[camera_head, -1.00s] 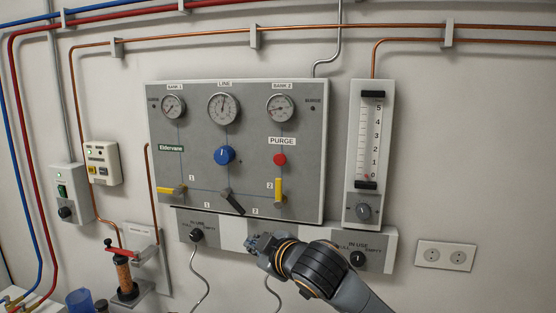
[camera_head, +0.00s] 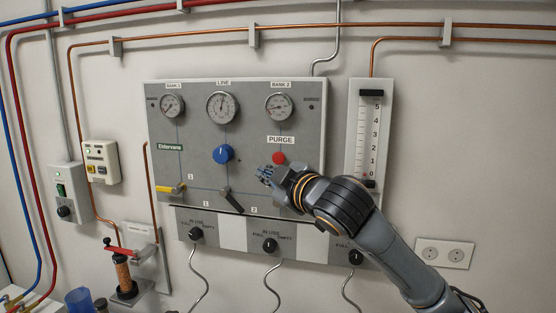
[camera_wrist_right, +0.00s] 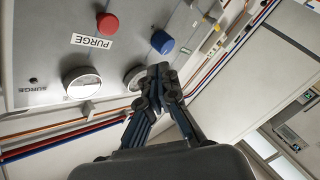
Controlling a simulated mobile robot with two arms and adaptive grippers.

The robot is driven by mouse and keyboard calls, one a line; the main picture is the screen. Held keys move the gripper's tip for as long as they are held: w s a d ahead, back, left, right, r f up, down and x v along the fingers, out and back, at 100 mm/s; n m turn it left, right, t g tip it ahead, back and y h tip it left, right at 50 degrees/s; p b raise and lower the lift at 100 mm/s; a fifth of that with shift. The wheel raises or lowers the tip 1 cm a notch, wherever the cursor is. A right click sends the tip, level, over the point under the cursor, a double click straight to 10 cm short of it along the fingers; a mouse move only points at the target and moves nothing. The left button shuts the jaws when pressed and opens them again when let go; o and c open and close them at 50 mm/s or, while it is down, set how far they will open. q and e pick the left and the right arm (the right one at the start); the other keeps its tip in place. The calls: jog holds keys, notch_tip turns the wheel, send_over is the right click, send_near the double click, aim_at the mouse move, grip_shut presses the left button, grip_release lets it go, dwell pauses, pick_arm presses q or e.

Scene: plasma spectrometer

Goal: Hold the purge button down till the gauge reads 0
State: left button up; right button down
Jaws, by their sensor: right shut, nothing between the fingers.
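The red purge button (camera_head: 279,158) sits on the grey panel (camera_head: 240,142) under the PURGE label (camera_head: 281,140). It also shows in the right wrist view (camera_wrist_right: 107,24). My right gripper (camera_head: 264,173) is shut and empty, just below and left of the button in the head view, apart from it in the picture. Its fingers show together in the wrist view (camera_wrist_right: 158,75). Three round gauges sit along the panel's top: BANK 1 (camera_head: 172,106), LINE (camera_head: 221,107) and BANK 2 (camera_head: 279,107). Their needle readings are too small to tell. My left gripper is out of view.
A blue knob (camera_head: 223,154) lies left of my right gripper. A dark lever (camera_head: 231,199) and a yellow lever (camera_head: 168,189) project from the panel's lower part. My right arm covers the BANK 2 yellow lever. A flow tube (camera_head: 369,135) stands to the right.

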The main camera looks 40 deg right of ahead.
aim_at(278, 162)
jog(key=shift+w+d, duration=1.4)
jog(key=shift+d, duration=0.2)
jog(key=shift+w+d, duration=1.35)
jog(key=shift+d, duration=0.25)
jog(key=shift+w+d+r+p, duration=0.1)
jog(key=shift+w+d+p, duration=0.15)
jog(key=shift+p, duration=0.1)
jog(key=shift+d, duration=0.1)
